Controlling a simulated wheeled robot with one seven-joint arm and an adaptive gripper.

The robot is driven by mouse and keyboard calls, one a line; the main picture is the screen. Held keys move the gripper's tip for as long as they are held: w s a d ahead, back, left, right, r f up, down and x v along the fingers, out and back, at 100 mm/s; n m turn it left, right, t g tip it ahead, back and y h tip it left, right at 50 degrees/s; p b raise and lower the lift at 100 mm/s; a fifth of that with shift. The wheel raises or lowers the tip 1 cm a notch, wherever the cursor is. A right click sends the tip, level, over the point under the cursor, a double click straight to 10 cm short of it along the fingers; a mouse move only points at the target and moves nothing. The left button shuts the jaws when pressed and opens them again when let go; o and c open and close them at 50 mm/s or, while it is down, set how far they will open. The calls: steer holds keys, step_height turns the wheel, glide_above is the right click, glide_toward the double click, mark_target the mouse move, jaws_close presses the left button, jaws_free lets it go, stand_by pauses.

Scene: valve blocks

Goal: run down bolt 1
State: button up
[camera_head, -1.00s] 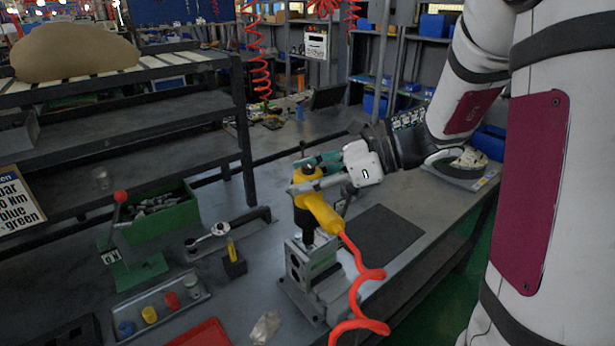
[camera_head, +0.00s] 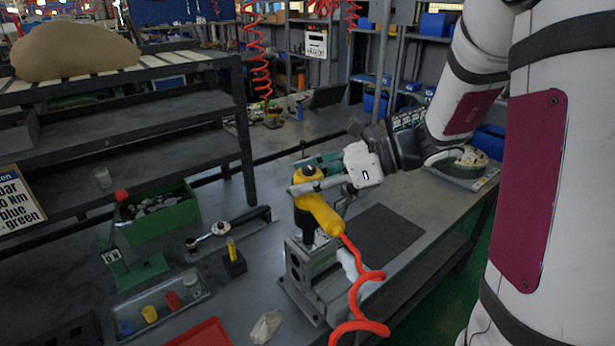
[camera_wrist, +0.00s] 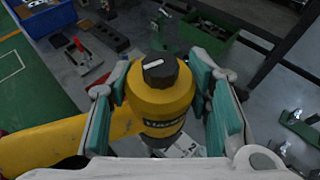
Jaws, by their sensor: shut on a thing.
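My gripper (camera_head: 315,176) is shut on a yellow power tool (camera_head: 318,212). The tool stands roughly upright, with a black top, dark lower nose and a red coiled hose. In the wrist view my gripper (camera_wrist: 160,95) has its green-padded fingers on both sides of the tool's yellow body (camera_wrist: 162,98); the handle runs left. Below the tool is a grey metal block in a fixture (camera_head: 300,278) on the bench. A white label with a "2" (camera_wrist: 190,147) shows beneath the tool in the wrist view. Bolt 1 is hidden; I cannot tell whether the nose touches it.
On the left of the bench are a green bin (camera_head: 160,216), a ratchet wrench (camera_head: 228,228), a small block with a yellow item (camera_head: 234,262) and a tray of coloured caps (camera_head: 165,306). A dark mat (camera_head: 375,236) lies right of the fixture. A shelf (camera_head: 120,140) stands behind left.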

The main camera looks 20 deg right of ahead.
mark_target(307, 166)
steer(key=shift+f+b, duration=0.35)
steer(key=shift+f, duration=0.8)
stand_by(4.4)
steer(key=shift+r, duration=0.15)
steer(key=shift+r+p, duration=2.05)
steer(key=shift+r, duration=1.5)
